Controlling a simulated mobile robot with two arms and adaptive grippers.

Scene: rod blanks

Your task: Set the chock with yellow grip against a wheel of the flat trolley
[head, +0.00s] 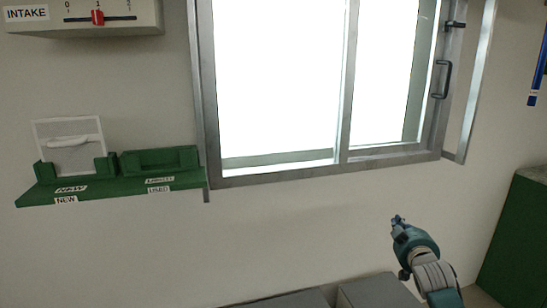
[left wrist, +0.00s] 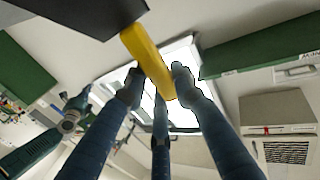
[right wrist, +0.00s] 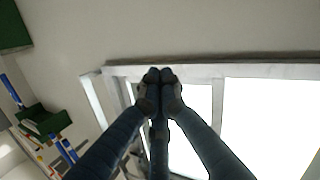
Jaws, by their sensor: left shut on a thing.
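The chock's yellow grip (left wrist: 148,60) is between the fingers of my left gripper (left wrist: 155,84) in the left wrist view. The chock's dark body (left wrist: 115,15) fills the top edge there, cut off by the frame. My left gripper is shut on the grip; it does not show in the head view. My right gripper (head: 398,220) is in front of the wall at the lower right in the head view. In the right wrist view its fingertips (right wrist: 160,76) are together with nothing between them. I cannot make out the flat trolley in any view.
A bright window (head: 342,90) with a metal frame is in the wall. A green shelf (head: 110,188) labelled NEW and USED hangs at left, under an INTAKE panel (head: 85,17). Grey box-like tops (head: 375,292) show at the bottom edge, and a green block (head: 515,240) at right.

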